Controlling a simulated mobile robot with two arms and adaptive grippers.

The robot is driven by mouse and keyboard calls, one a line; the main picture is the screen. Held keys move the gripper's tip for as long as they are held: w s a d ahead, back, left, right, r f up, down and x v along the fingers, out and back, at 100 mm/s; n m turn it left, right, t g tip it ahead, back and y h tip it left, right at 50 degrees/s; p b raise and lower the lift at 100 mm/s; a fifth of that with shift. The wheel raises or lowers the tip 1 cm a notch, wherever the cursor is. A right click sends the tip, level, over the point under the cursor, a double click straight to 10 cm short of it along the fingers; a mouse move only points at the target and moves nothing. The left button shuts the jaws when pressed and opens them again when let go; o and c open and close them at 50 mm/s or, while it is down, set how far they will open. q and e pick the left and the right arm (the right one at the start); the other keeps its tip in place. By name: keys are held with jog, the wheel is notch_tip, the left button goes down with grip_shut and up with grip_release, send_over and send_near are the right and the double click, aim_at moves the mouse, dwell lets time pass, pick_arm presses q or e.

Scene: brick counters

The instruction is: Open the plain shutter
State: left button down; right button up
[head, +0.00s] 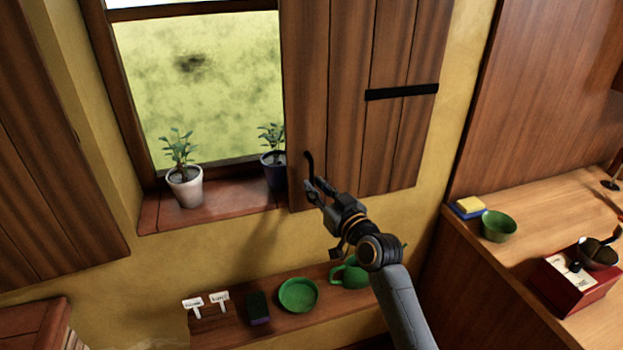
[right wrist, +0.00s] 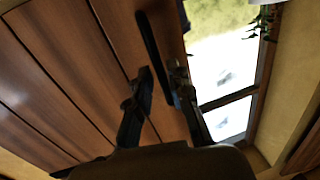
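A plain brown plank shutter (head: 345,95) hangs at the right side of the window and covers its right part. A black strap (head: 402,92) crosses its outer planks. A dark bar handle (head: 309,163) sits near the shutter's lower left edge; it also shows in the right wrist view (right wrist: 151,45). My right gripper (head: 317,187) is at the handle's lower end. In the right wrist view, its fingers (right wrist: 160,76) stand apart on either side of the handle, very close to it; contact is unclear. My left gripper is out of view.
A white-potted plant (head: 185,187) and a dark-potted plant (head: 274,170) stand on the windowsill (head: 225,208), the latter beside the shutter edge. A low shelf (head: 330,314) holds a green bowl (head: 298,294) and a green teapot (head: 348,274). Another shutter (head: 45,150) is at left.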

jog(key=shift+x, duration=1.45)
grip_shut()
